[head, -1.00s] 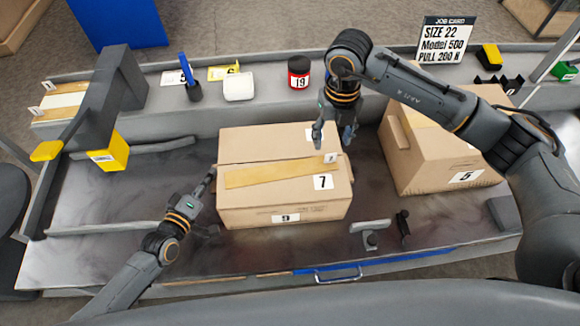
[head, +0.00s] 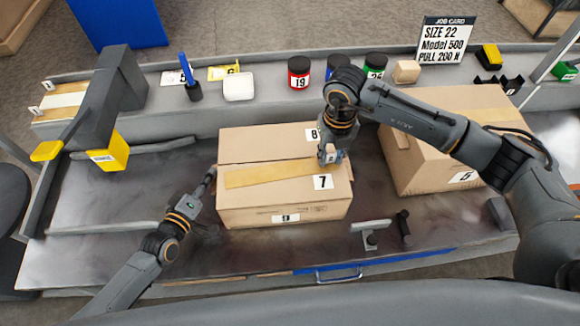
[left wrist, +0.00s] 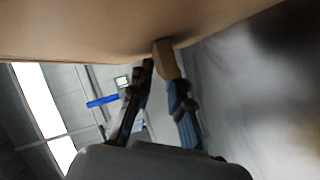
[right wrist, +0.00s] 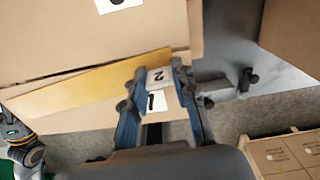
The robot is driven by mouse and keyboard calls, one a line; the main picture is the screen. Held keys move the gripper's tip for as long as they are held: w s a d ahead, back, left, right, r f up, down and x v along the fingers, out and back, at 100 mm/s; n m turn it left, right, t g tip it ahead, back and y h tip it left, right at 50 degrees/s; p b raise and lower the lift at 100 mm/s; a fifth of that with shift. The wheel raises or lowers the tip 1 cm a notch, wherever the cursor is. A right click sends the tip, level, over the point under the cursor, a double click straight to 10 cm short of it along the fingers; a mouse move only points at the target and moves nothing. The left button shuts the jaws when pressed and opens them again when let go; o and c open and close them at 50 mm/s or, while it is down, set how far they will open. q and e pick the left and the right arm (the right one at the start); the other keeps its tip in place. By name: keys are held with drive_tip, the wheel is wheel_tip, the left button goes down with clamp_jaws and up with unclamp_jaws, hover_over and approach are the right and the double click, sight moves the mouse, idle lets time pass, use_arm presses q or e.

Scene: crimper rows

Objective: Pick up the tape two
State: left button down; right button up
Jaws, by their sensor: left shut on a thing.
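A tan tape strip (head: 270,173) lies across the top of the near cardboard box (head: 285,205). Its right end bears a white tag reading 2 (right wrist: 160,77) in the right wrist view. My right gripper (head: 331,156) is above that end, its fingers open on either side of the tag in the right wrist view (right wrist: 160,80); contact cannot be told. My left gripper (head: 212,200) is at the box's left side. In the left wrist view (left wrist: 165,75) it is shut on a small tan piece (left wrist: 164,58) below the box edge; whether this is the tape's other end is unclear.
A second box (head: 440,155) stands close on the right. Jars, including a red one (head: 299,73), and a small tan block (head: 406,71) line the back ledge. A grey bracket (head: 370,234) sits in front of the box. The left bench surface is mostly clear.

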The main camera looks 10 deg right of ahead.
use_arm(q)
drive_tip(key=shift+s+f, duration=0.1)
drive_tip(key=shift+f, duration=0.05)
use_arm(e)
wheel_tip(320, 180, up, 10)
drive_tip(key=shift+c, duration=0.4)
idle(0.4)
wheel_tip(320, 180, up, 9)
idle(1.9)
use_arm(q)
drive_tip(key=c, duration=1.2)
unclamp_jaws()
